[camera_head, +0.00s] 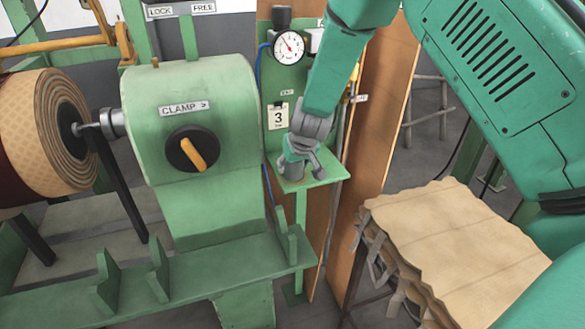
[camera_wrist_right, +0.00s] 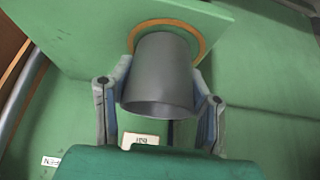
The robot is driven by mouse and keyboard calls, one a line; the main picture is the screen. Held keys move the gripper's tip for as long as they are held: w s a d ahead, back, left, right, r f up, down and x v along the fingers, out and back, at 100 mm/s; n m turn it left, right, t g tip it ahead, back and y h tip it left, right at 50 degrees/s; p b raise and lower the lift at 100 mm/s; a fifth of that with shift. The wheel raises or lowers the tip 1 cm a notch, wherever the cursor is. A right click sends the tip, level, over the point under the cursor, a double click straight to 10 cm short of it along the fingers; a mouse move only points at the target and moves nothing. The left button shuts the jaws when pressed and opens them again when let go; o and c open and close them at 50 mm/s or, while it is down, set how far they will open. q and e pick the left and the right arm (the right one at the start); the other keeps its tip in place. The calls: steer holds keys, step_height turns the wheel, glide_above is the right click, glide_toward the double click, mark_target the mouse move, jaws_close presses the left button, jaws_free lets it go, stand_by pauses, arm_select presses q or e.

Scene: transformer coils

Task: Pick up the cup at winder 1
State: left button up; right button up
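A small grey cup (camera_wrist_right: 163,75) stands on the green shelf (camera_head: 318,178) at the winder's right end. Its open rim faces the camera in the right wrist view. In the head view, the cup (camera_head: 291,171) shows partly under my right gripper (camera_head: 302,163). My right gripper also shows in the right wrist view (camera_wrist_right: 163,85), with one finger on each side of the cup. The fingers look open, with very narrow gaps at the cup's sides; contact is hard to judge. My left gripper is not in view.
An orange ring (camera_wrist_right: 203,42) surrounds the cup's base. The green clamp housing (camera_head: 195,110) is left of the shelf, and a pressure gauge (camera_head: 289,47) is above. A card reading 3 (camera_head: 278,115) hangs behind. Brown sheets (camera_head: 455,245) lie on a stand at right.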

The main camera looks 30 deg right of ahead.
steer(key=c, duration=0.4)
steer(key=shift+o, duration=0.4)
